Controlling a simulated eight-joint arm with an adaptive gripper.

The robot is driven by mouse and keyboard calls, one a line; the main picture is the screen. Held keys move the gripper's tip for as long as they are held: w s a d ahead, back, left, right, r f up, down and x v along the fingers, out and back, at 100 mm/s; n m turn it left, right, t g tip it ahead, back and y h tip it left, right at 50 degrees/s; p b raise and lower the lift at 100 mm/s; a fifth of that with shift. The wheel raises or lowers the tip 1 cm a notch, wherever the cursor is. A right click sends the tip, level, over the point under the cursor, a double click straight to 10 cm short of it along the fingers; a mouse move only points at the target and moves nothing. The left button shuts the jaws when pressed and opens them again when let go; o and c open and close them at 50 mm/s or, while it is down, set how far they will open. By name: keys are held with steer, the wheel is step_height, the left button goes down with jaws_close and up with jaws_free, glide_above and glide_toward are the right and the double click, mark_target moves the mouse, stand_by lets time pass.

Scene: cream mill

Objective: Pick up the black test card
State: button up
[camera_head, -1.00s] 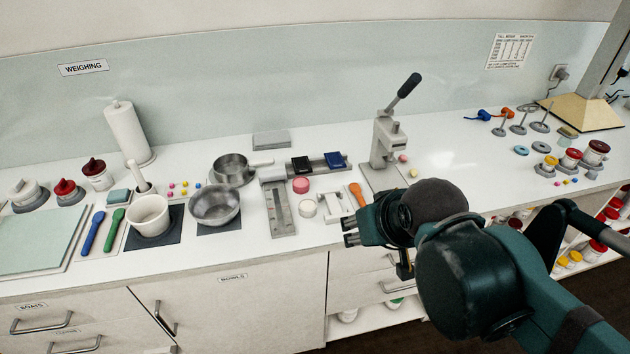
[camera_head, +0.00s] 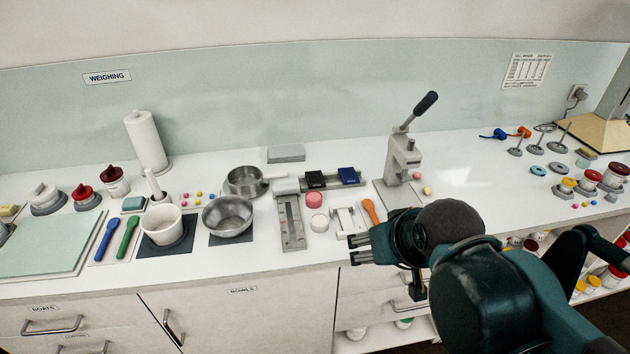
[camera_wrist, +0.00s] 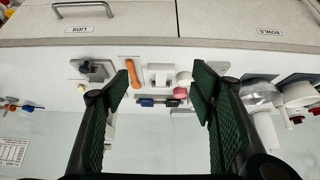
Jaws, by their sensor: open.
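The black test card (camera_head: 315,179) sits in a grey rack (camera_head: 331,183) on the white counter, left of a blue card (camera_head: 346,175). In the wrist view the black card (camera_wrist: 172,103) shows small and dark, between my fingers in the picture but well beyond them, beside the blue card (camera_wrist: 146,102). My gripper (camera_head: 358,248) is at the counter's front edge, to the right of and nearer than the rack. In the wrist view my gripper (camera_wrist: 160,88) has its two green fingers wide apart with nothing between them.
A lever press (camera_head: 402,160) stands right of the rack. A pink round piece (camera_head: 314,200), a white round piece (camera_head: 319,223), a white stand (camera_head: 346,220) and an orange spatula (camera_head: 371,211) lie in front. Metal bowls (camera_head: 227,216) stand left. Bare counter lies behind the rack.

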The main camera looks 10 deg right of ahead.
steer(key=o, duration=0.4)
steer(key=shift+r, duration=0.1)
steer(key=w+a+r+m+g+h+p, duration=0.15)
steer(key=w+r+m+p, duration=0.25)
steer(key=w, duration=0.7)
steer(key=w+a+r+m+g+p, duration=0.2)
steer(key=w+r+m+p, duration=0.2)
steer(key=w, duration=0.6)
steer(key=w+a+f+m+g+h+p, duration=0.1)
steer(key=w+a+f+m+p, duration=0.3)
steer(key=w, duration=0.6)
steer(key=w+a+f+m+g+h+p, duration=0.2)
steer(key=w+f+m, duration=0.4)
steer(key=w, duration=0.4)
steer(key=shift+a+f+g+p, duration=0.35)
steer(key=shift+a+f+p, duration=0.3)
steer(key=shift+a+p, duration=0.4)
